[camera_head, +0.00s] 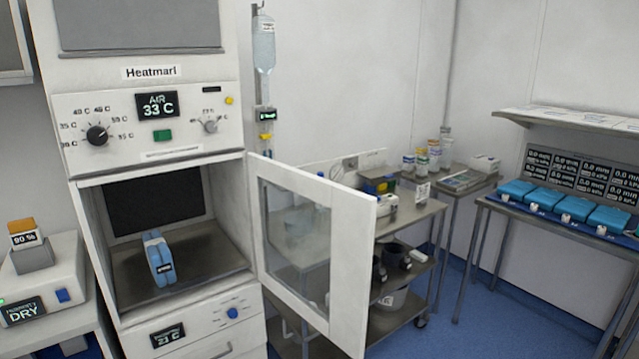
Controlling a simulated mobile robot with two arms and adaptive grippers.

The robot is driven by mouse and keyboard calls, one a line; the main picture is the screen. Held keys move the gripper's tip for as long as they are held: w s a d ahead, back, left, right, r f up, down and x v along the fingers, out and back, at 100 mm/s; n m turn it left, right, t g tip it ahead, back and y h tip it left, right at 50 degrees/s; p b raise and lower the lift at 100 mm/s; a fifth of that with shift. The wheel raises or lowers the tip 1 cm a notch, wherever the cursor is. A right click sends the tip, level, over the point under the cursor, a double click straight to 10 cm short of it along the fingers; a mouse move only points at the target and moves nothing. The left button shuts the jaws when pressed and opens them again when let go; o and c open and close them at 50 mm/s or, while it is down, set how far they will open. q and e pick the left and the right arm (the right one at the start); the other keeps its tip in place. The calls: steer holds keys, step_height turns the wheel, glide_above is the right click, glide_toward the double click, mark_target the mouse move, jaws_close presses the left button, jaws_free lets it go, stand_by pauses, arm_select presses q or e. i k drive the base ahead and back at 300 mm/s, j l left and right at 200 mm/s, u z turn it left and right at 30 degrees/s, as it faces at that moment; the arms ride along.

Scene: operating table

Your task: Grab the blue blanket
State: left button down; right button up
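A folded blue blanket (159,260) with a small dark label stands on the floor of the open compartment of the white warming cabinet (150,102), left of the picture's middle. It stands on edge, a little left of the compartment's centre. The cabinet's glass-paned door (348,262) is swung open to the right. Neither of my grippers shows in the head view.
The open door sticks out in front of a metal cart (412,215) with several items. A side table with blue packs (563,200) stands at the right. A white device (42,275) is at the far left. Blue floor (475,330) is clear at lower right.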

mark_target(158, 257)
steer(key=i+l+u, duration=0.1)
steer(key=u, duration=1)
steer(key=i+l+u, duration=0.35)
steer(key=l, duration=0.55)
steer(key=i+l+u, duration=0.1)
steer(key=l+u, duration=0.3)
steer(key=l, duration=0.45)
steer(key=l+u, duration=0.35)
steer(key=l, duration=1.45)
steer(key=k+j, duration=0.15)
steer(key=j, duration=0.25)
steer(key=k+j+z, duration=0.1)
steer(key=j, duration=0.25)
steer(key=k+j, duration=0.15)
steer(key=j, duration=0.25)
